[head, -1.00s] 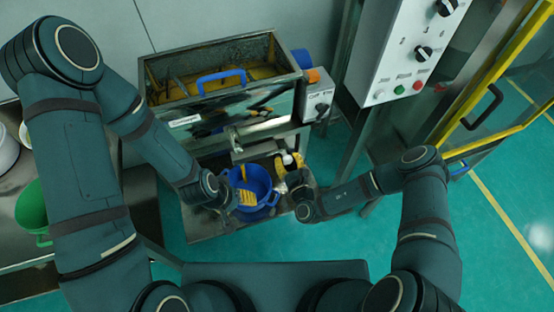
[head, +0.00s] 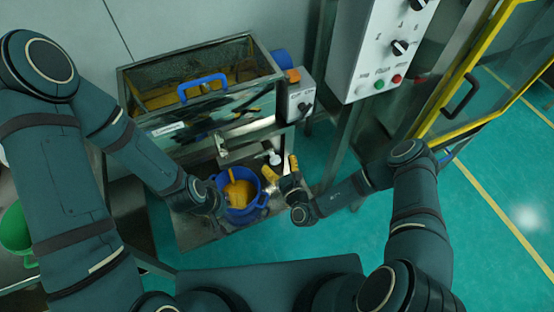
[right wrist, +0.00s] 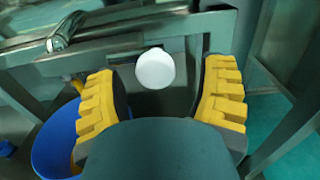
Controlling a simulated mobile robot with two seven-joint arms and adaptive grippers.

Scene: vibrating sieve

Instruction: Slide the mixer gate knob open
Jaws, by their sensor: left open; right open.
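The mixer is a steel trough (head: 215,120) with a blue handle, at the upper middle of the head view. Its gate knob is a small white round knob (head: 275,159) below the trough front; it also shows in the right wrist view (right wrist: 155,68). My right gripper (head: 281,168) is open, its yellow ridged fingers on either side of the knob. In the right wrist view (right wrist: 162,105) the knob appears between the fingers, with visible gaps and no contact. My left gripper (head: 231,180) is open at the blue bucket, its fingers partly hard to separate from the yellow contents.
The blue bucket (head: 259,201) stands on a low steel surface below the trough. A grey switch box (head: 300,98) is on the trough's right end. A control cabinet (head: 365,60) and yellow-framed door (head: 455,130) stand right. A green bucket (head: 14,232) is at far left.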

